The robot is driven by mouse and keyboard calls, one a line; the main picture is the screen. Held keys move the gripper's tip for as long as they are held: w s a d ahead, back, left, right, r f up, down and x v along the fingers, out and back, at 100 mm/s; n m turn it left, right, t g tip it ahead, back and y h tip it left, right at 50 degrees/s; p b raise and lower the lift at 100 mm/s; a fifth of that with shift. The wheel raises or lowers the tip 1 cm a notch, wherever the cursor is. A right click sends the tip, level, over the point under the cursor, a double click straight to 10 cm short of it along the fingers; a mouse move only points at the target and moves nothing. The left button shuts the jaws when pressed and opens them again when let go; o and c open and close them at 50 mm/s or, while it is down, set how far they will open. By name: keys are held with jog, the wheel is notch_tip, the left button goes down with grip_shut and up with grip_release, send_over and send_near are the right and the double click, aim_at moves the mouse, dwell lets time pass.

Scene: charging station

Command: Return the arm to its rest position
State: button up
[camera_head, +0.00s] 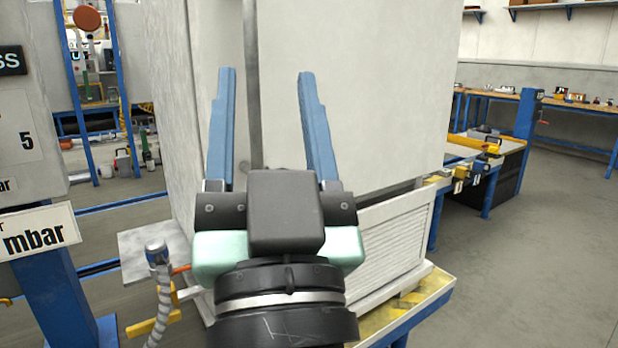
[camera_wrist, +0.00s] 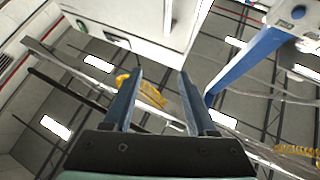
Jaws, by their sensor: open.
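My gripper (camera_head: 266,85) is open and empty in the head view. Its two blue fingers point up and stand wide apart in front of a large pale cabinet (camera_head: 390,90). In the wrist view my gripper (camera_wrist: 160,75) also shows open, with nothing between the fingers. That view looks up at the ceiling (camera_wrist: 90,75) with its bright lamps. I cannot tell how far the fingers are from the cabinet.
A blue post with signs (camera_head: 40,235) stands close on the left. A grey hose with a blue-topped nozzle (camera_head: 157,252) is beside the cabinet's lower left. A blue-framed bench (camera_head: 490,150) stands behind on the right. Open floor (camera_head: 540,260) lies at right.

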jog(key=s+d+r+t+h+p, duration=0.1)
jog(key=s+d+r+t+h, duration=0.2)
jog(key=r, duration=0.5)
notch_tip(320, 180, up, 28)
jog(key=g+p, duration=0.1)
jog(key=p, duration=2.8)
jog(key=shift+s+h, duration=0.3)
jog(key=shift+s, duration=0.15)
jog(key=shift+a, duration=0.1)
